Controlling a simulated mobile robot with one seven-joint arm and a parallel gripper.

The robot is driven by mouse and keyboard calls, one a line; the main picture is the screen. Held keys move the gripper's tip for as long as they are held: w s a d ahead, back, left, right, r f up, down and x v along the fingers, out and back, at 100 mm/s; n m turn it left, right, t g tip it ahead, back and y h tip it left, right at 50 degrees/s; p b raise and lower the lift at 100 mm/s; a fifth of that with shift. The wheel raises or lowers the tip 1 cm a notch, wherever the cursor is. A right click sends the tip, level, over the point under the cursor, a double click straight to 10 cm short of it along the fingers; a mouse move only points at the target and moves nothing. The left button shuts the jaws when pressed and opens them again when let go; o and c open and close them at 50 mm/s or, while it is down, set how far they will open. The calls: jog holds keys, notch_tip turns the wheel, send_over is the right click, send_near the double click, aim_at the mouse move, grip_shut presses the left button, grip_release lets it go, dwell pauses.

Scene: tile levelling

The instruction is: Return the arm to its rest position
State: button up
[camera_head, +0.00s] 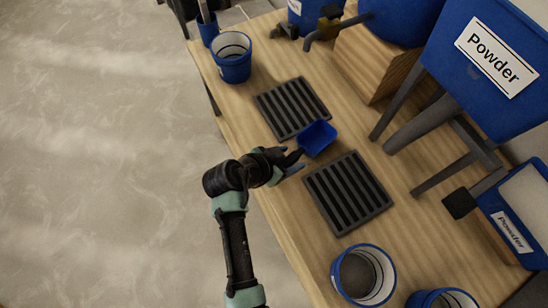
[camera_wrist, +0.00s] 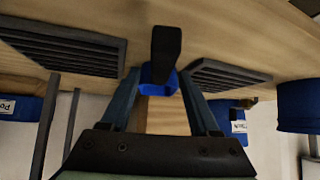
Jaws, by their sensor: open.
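My gripper (camera_head: 291,167) is over the near edge of the wooden table, its fingers pointing at a blue scoop (camera_head: 317,138). The scoop lies between two dark slatted racks, with its dark handle toward my gripper. In the wrist view the two blue-grey fingers of my gripper (camera_wrist: 158,76) are spread apart. The scoop's dark handle (camera_wrist: 166,45) and blue bowl show between and beyond the fingertips. I cannot tell whether a finger touches the handle. My arm reaches in from the bottom of the head view, bent at the wrist.
Slatted racks lie on either side, one farther up (camera_head: 292,107) and one lower (camera_head: 347,192). A blue bucket (camera_head: 232,66) stands at upper left, another with grey contents (camera_head: 364,276) at the bottom. A large blue Powder hopper (camera_head: 490,70) stands right. The floor (camera_head: 90,150) at left is clear.

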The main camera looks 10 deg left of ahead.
jog(key=p+v, duration=0.1)
jog(key=v, duration=0.9)
